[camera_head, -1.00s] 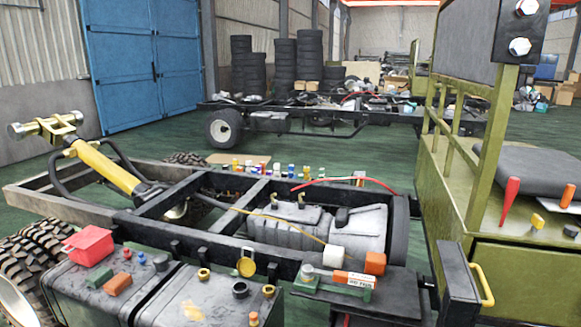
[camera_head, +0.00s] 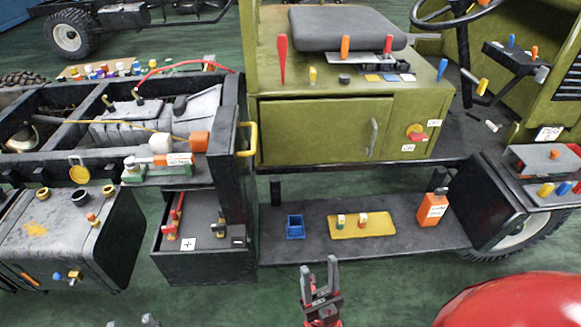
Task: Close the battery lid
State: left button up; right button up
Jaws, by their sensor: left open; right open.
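The open battery box (camera_head: 204,262) stands left of centre in the head view, with plus and minus labels and red and brass terminals showing inside. A dark upright panel (camera_head: 230,165) with a yellow handle (camera_head: 248,139) rises at its right side and appears to be the raised battery lid. My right gripper (camera_head: 320,278) is open and empty at the bottom centre, in front of the low shelf and to the right of the box. My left gripper (camera_head: 132,322) barely shows at the bottom edge, left of the box, with only its fingertips visible, open and apart from the lid.
A dark shelf (camera_head: 290,246) right of the box holds a blue bin (camera_head: 295,227), a yellow tray (camera_head: 375,231) and an orange bottle (camera_head: 432,208). A grey tank (camera_head: 70,245) stands at left. A red rounded body (camera_head: 510,302) fills the lower right. Green floor lies in front.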

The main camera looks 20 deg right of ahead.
aim_at(226, 155)
jog(key=k+l, duration=0.1)
jog(key=l, duration=0.4)
jog(key=i+l+u, duration=0.6)
jog(key=i+l, duration=0.1)
